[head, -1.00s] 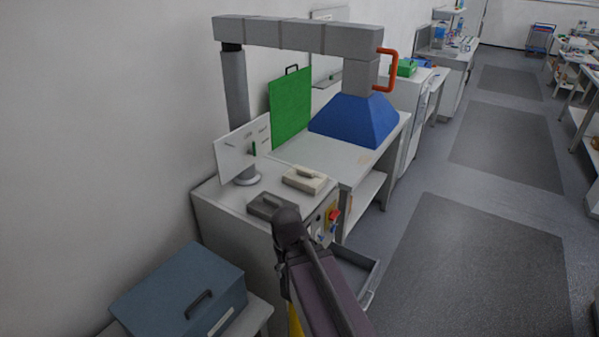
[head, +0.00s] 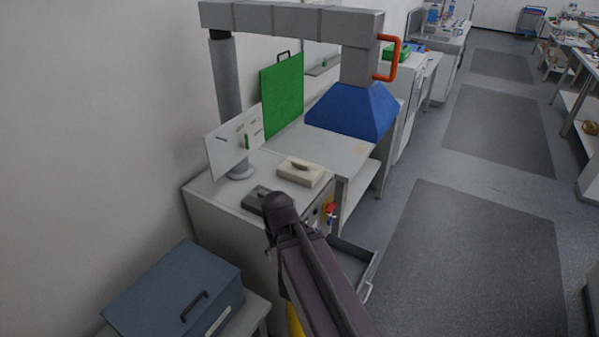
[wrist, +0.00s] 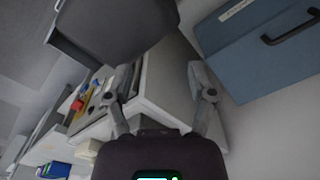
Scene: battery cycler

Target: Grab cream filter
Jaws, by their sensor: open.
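The cream filter (head: 300,173), a flat cream block with a raised grip, lies on top of the white cabinet (head: 215,208), right of the monitor. A similar dark grey block (head: 256,197) lies in front of it, partly behind my arm.
An open grey drawer (head: 352,268) juts from the cabinet's front. A blue-grey box (head: 165,290) stands at lower left. A monitor (head: 234,140) stands behind the filters. A blue hood (head: 350,112) hangs over the neighbouring bench (head: 335,152). The floor at right is clear.

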